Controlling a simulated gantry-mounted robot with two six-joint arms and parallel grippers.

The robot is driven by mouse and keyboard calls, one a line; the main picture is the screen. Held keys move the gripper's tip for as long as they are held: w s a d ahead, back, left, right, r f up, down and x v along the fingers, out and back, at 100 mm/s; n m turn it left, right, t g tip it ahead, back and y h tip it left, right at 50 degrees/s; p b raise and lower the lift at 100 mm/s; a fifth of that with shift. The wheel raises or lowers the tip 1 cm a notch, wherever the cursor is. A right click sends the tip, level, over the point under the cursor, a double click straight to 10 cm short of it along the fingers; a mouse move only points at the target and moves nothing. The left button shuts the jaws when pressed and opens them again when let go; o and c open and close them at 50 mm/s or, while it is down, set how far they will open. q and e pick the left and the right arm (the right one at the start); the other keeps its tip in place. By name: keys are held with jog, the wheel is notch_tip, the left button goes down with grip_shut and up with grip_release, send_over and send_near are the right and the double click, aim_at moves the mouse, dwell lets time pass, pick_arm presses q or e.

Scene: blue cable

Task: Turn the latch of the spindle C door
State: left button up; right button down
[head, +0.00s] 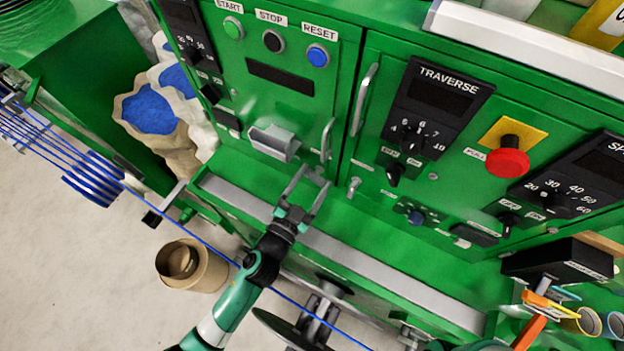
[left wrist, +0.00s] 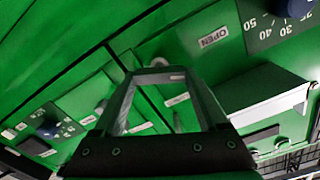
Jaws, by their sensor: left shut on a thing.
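The left green door (head: 285,100) carries START, STOP and RESET buttons; no spindle C label is readable. My left gripper (head: 311,178) is at the lower right corner of this door, below its curved metal handle (head: 327,140). Its fingers are shut on a small latch, mostly hidden at the tips. In the left wrist view the tips of my left gripper (left wrist: 160,75) meet at a pale round latch (left wrist: 158,62) beside the door seam. How far the latch is turned cannot be told. My right gripper is not in view.
A grey box (head: 273,142) sticks out left of my gripper. A second silver latch (head: 353,187) is on the right door (head: 400,190), with the TRAVERSE panel (head: 437,105) and a red button (head: 507,163). A blue cable (head: 205,243) runs below my left arm.

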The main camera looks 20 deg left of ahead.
pick_arm(q)
jog(key=m, duration=0.6)
jog(key=shift+d+m, duration=0.1)
jog(key=shift+m, duration=0.2)
jog(key=m, duration=0.6)
jog(key=shift+f+m, duration=0.2)
jog(key=shift+m, duration=0.1)
jog(key=o, duration=1.3)
